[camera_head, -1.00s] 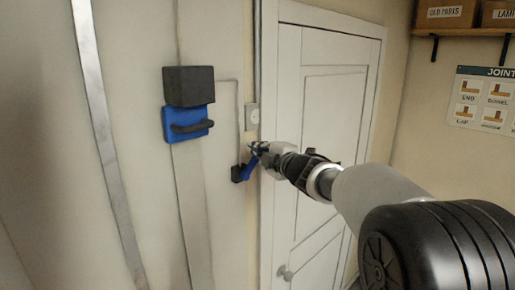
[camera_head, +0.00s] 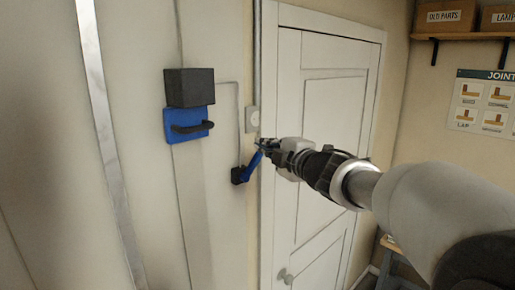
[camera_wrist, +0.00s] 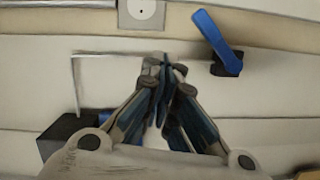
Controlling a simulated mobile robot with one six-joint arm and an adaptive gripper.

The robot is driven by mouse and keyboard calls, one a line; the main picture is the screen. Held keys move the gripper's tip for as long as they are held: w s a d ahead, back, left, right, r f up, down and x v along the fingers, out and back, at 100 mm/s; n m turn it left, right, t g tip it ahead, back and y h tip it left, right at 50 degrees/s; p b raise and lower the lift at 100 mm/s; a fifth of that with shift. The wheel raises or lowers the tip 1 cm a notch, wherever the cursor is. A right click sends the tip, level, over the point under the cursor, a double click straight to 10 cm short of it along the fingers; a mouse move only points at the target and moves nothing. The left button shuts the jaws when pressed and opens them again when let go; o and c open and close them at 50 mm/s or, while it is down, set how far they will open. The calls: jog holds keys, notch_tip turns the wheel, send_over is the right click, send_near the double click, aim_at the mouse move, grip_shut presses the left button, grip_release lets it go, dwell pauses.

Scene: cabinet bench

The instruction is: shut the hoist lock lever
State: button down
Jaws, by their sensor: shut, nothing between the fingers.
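The blue lever (camera_head: 253,164) is mounted on a small dark base (camera_head: 238,175) on the pale wall, left of the white door. In the head view it slants up and right from the base. My gripper (camera_head: 263,144) is at its upper end in that view; contact cannot be told. In the wrist view the lever (camera_wrist: 216,38) stands right of my gripper's fingertips (camera_wrist: 163,66), with a visible gap. The fingers are shut together and empty.
A black box (camera_head: 190,87) with a blue plate and dark handle (camera_head: 188,125) is on the wall to the left. A round-faced plate (camera_head: 253,119) is above the lever. The white door (camera_head: 325,150) with a knob stands right. Shelf boxes (camera_head: 444,17) are far right.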

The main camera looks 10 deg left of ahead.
jog(key=shift+r+v, duration=0.2)
jog(key=shift+v, duration=0.95)
jog(key=shift+w, duration=0.1)
jog(key=s+d+f+m+g+h+b, duration=0.1)
jog(key=s+d+f+m+h+b, duration=0.6)
jog(key=d+f, duration=0.35)
jog(key=s+d+f+m+h+b, duration=0.4)
jog(key=s+d+f+m+b, duration=0.3)
jog(key=d+f+m+b, duration=0.4)
jog(key=s+f+m+g+b, duration=0.5)
jog(key=s+f+g+b, duration=0.3)
jog(key=s+f, duration=1.8)
notch_tip(320, 180, down, 3)
jog(key=shift+a+r+m+b, duration=0.15)
jog(key=shift+a+m+b, duration=0.25)
jog(key=shift+b, duration=0.05)
